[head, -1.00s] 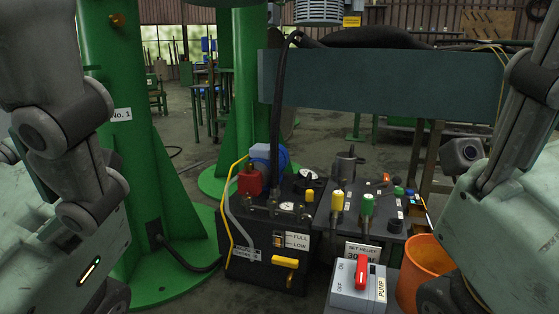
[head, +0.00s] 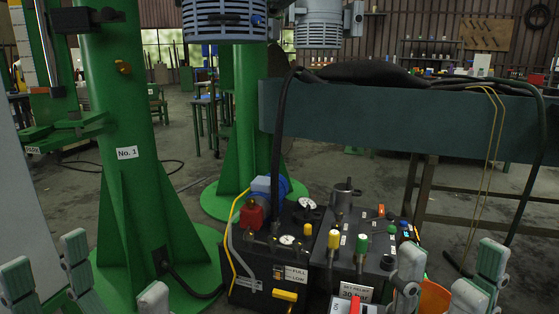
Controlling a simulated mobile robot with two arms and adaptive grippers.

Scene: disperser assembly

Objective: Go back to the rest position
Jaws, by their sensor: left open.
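My left gripper (head: 88,282) is at the lower left edge, its pale green-grey fingers spread apart with nothing between them. Most of both arms is out of view.
A black hydraulic unit (head: 262,262) with gauge and valve knobs stands between the grippers. A green column (head: 128,150) stands left, a dark green beam (head: 400,120) behind. Floor is open further back.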

